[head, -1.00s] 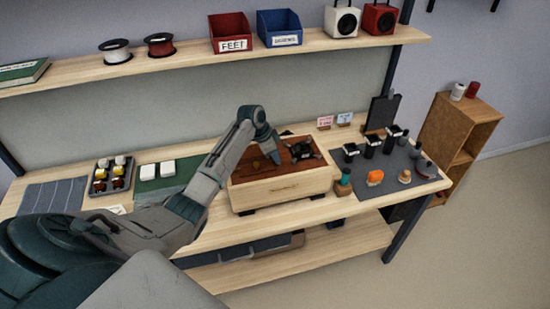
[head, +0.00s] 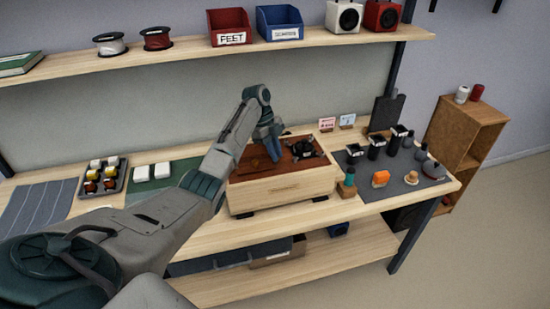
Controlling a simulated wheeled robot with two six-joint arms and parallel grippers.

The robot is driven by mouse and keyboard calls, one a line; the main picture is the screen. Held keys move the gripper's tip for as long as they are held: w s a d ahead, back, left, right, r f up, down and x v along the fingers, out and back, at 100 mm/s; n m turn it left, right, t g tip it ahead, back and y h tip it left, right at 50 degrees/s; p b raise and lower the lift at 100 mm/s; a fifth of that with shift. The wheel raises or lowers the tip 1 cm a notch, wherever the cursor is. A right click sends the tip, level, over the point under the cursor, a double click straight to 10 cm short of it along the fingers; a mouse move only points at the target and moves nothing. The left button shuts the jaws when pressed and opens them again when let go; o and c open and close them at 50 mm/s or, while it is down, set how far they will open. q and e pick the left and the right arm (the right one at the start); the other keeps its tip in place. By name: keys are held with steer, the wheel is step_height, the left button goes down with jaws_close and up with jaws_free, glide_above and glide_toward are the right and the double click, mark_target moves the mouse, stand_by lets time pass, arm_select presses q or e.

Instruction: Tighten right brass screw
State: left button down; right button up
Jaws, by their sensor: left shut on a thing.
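A pale wooden box (head: 282,190) with a reddish-brown top panel (head: 252,167) stands on the workbench. A dark, round part with several arms (head: 304,148) sits at the right of that panel. My left gripper (head: 273,157) points down over the middle of the panel, left of the dark part. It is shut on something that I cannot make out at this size. Whether that thing touches the panel I cannot tell. The brass screws are too small to pick out. My right gripper is not in view.
A small wooden block with a teal-topped piece (head: 347,184) stands right of the box. A dark mat (head: 400,185) holds several dark containers and an orange item (head: 380,178). A tray of small jars (head: 100,177) is at left. A shelf (head: 190,55) runs above.

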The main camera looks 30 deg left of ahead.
arm_select(q)
steer(key=shift+w+m+g+b, duration=0.1)
steer(key=shift+m+g+b, duration=0.25)
steer(key=shift+m, duration=0.55)
steer(key=shift+m+g+y, duration=0.25)
steer(key=shift+m+y, duration=0.05)
steer(key=shift+m, duration=0.6)
steer(key=m, duration=0.1)
steer(key=m+g+p, duration=0.1)
steer(key=m, duration=0.1)
steer(key=shift+w+d+r+m+y, duration=0.15)
steer(key=shift+m+y, duration=0.15)
steer(key=shift+w+m+g+y, duration=0.1)
steer(key=shift+m+g+y, duration=0.25)
steer(key=shift+m, duration=0.75)
steer(key=shift+m+g+y, duration=0.25)
steer(key=shift+m+y, duration=0.1)
steer(key=shift+m, duration=0.75)
steer(key=c, duration=1.4)
jaws_free()
